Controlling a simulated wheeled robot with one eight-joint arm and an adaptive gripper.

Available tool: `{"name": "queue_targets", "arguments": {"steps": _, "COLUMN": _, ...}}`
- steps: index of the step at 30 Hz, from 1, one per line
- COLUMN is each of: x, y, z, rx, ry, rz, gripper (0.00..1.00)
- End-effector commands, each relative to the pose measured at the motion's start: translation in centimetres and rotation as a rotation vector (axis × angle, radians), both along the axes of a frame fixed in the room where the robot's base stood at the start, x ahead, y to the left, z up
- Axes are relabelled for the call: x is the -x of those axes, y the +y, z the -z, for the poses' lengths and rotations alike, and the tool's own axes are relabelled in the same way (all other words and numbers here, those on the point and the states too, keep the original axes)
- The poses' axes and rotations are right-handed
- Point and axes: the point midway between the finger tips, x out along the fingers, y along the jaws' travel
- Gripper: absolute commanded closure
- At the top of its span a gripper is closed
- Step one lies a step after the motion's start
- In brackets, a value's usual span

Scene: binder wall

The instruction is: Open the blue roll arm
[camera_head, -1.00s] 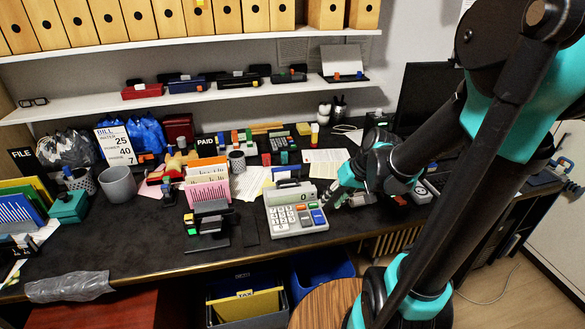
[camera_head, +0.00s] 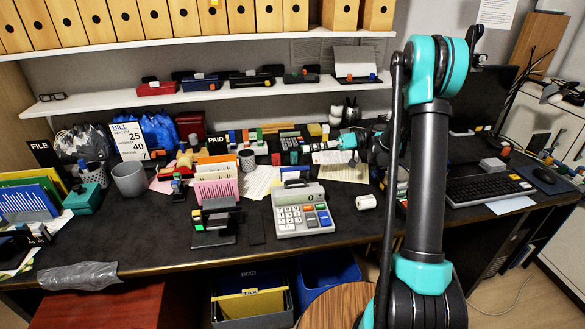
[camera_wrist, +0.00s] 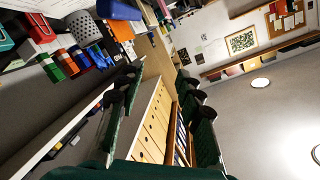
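On the lower wall shelf, a low blue device with a black bar (camera_head: 200,83) stands between a red one and a black one; it looks like the blue roll arm, with its bar down. My gripper (camera_head: 322,147) is above the back of the desk, right of and lower than the blue device, and clearly apart from it. It points left. In the wrist view my gripper (camera_wrist: 160,97) has its dark fingers spread, with nothing between them. I cannot make out the blue device for sure in the wrist view.
Binders (camera_head: 185,15) fill the shelf above. A calculator (camera_head: 302,208), paper holder (camera_head: 216,186) and grey cup (camera_head: 129,179) crowd the desk.

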Motion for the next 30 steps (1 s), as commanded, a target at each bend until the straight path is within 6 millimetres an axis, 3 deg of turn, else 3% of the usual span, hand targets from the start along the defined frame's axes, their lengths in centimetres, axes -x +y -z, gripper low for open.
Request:
{"name": "queue_targets", "arguments": {"steps": 4, "x": -1.5, "y": -0.3, "z": 0.3, "rx": -0.119, "ry": -0.067, "rz": -0.047, "gripper": 0.64}}
{"name": "queue_targets", "arguments": {"steps": 13, "x": -2.0, "y": -0.6, "z": 1.2, "rx": -0.183, "ry": -0.105, "rz": -0.07, "gripper": 0.64}}
{"name": "queue_targets", "arguments": {"steps": 26, "x": -2.0, "y": -0.5, "z": 8.7, "rx": -0.18, "ry": -0.104, "rz": -0.07, "gripper": 0.64}}
{"name": "queue_targets", "arguments": {"steps": 30, "x": -1.1, "y": 2.5, "z": 8.2, "rx": -0.181, "ry": -0.103, "rz": -0.074, "gripper": 0.64}}
